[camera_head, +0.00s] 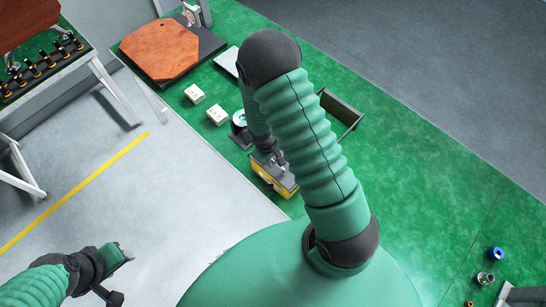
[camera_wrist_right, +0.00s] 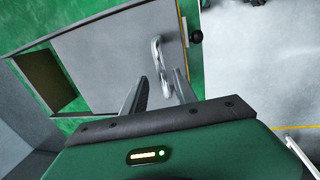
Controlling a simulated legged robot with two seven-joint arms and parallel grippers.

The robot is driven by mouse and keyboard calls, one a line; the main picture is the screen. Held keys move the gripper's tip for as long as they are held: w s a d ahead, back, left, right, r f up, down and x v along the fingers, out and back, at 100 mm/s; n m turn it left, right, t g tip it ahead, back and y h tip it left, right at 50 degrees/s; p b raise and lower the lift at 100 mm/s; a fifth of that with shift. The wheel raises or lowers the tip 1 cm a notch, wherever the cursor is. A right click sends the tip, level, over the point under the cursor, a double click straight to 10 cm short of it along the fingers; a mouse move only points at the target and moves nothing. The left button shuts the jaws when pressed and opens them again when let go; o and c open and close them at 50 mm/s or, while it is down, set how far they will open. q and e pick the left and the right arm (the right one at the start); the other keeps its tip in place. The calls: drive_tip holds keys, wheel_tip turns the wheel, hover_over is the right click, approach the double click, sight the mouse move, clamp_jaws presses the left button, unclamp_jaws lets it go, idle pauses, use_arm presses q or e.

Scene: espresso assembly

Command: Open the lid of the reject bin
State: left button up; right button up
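The reject bin appears in the head view as a small yellow-edged box (camera_head: 268,181) with a grey top, partly hidden by my right arm. In the right wrist view its flat grey lid (camera_wrist_right: 105,60) looks shut, and a silver bar handle (camera_wrist_right: 157,56) stands on it near the right edge. My right gripper (camera_wrist_right: 162,77) is open, its two fingers apart, with the near end of the handle seen between their tips. I cannot tell whether they touch it. In the head view my right gripper (camera_head: 278,162) is over the bin. My left gripper (camera_head: 122,253) is low at left, away from the bin; its opening is unclear.
An open dark box (camera_head: 342,110) stands behind my right arm on the green table. Small white boxes (camera_head: 194,94) and a brown octagonal board (camera_head: 174,50) lie at the back left. Small parts (camera_head: 496,254) lie at the far right.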

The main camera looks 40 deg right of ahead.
drive_tip(key=shift+s+d+f, duration=0.1)
drive_tip(key=shift+s+f, duration=0.1)
drive_tip(key=shift+s+a+r, duration=0.1)
drive_tip(key=shift+a, duration=0.15)
drive_tip(key=shift+w+a, duration=0.25)
drive_tip(key=c, duration=0.6)
clamp_jaws()
drive_tip(key=shift+s+d, duration=0.15)
drive_tip(key=shift+d, duration=0.15)
drive_tip(key=shift+s+a, duration=0.1)
drive_tip(key=shift+a, duration=0.05)
